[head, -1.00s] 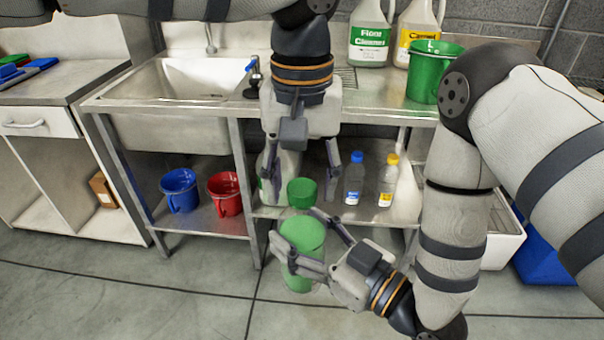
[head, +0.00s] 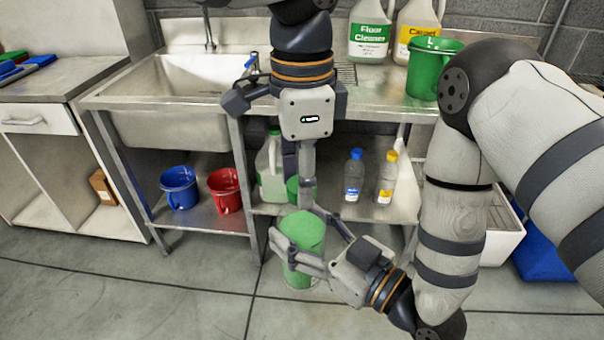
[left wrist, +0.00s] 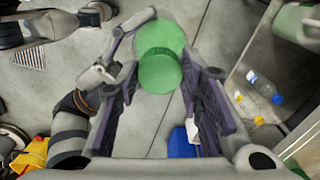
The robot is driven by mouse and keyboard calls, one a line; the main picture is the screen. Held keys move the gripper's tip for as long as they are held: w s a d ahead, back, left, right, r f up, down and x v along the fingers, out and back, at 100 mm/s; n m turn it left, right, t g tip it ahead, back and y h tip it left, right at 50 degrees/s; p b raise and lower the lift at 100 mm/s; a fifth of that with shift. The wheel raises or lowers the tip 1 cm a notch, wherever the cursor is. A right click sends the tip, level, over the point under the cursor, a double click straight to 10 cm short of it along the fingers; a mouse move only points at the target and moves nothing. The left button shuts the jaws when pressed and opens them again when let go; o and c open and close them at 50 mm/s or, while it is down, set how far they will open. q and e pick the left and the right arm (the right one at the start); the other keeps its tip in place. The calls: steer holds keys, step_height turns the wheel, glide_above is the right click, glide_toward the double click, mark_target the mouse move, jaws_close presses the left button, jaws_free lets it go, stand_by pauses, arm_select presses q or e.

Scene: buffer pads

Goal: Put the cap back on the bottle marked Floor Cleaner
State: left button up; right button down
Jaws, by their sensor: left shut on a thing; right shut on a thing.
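A white jug marked Floor Cleaner (head: 369,42) stands on the counter at the back; its top is out of the picture. My left gripper (head: 301,188) points down, shut on a dark green round cap (head: 292,191). In the left wrist view the cap (left wrist: 159,74) lies between the fingertips. My right gripper (head: 299,228) is shut on a green cylindrical container (head: 302,232), held below the cap. Its lighter green top (left wrist: 161,37) shows partly behind the cap in the left wrist view. I cannot read any marking on it, nor tell whether the cap touches it.
A carpet cleaner jug (head: 415,35) and a green bucket (head: 432,70) stand on the counter. The lower shelf holds blue (head: 179,187) and red (head: 225,190) buckets, a green-capped jug (head: 270,175) and two small bottles (head: 354,178).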

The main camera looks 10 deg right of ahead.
arm_select(q)
steer(key=o, duration=1.4)
step_height(320, 180, up, 12)
steer(key=shift+r, duration=0.1)
